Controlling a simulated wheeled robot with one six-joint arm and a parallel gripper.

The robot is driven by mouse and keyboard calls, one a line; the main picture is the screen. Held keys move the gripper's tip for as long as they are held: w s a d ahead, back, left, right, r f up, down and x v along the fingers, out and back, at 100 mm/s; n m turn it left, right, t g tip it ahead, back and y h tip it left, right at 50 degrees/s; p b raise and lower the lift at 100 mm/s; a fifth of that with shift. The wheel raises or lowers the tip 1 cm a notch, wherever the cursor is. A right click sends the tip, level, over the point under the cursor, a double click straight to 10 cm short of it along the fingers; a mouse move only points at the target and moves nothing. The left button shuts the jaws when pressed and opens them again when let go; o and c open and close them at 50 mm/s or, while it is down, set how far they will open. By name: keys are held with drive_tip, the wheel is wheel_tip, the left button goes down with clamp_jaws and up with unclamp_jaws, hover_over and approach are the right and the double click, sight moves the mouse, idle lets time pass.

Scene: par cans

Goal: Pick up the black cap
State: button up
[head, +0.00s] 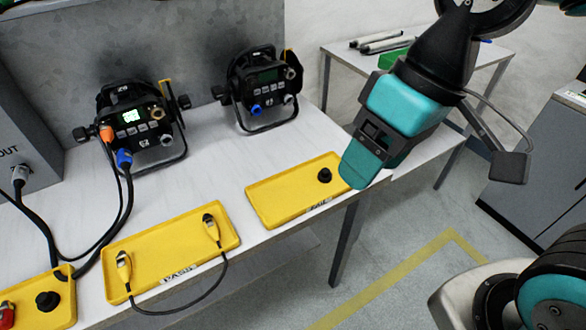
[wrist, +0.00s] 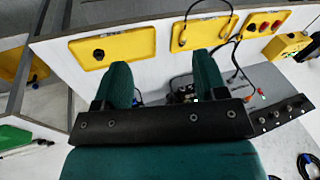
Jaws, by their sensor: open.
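A small black cap (head: 325,175) stands on the right yellow tray (head: 270,207), near its right end. It also shows in the wrist view (wrist: 99,55), on the yellow tray at the upper left. A second black cap (head: 47,301) sits in the yellow tray at the lower left edge of the head view. My gripper (head: 362,168) is above the right end of the right tray, pointing down, apart from the cap. In the wrist view its two green fingers (wrist: 162,70) are spread with nothing between them; the cap lies left of them.
The middle yellow tray (head: 125,243) holds a cable with yellow-ended plugs. Two black par cans, left (head: 145,125) and right (head: 263,85), stand behind; cables run from the left one. A side table (head: 440,60) with a green item is beyond my arm.

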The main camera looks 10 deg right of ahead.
drive_tip(key=w+f+m+h+b, duration=0.15)
drive_tip(key=w+m, duration=0.25)
drive_tip(key=w, duration=0.5)
drive_tip(key=m+h, duration=0.2)
drive_tip(key=m, duration=0.5)
hover_over(326, 170)
wheel_tip(326, 170, down, 19)
drive_tip(key=shift+w+r, duration=0.1)
drive_tip(key=shift+f, duration=3.05)
drive_tip(key=c, duration=1)
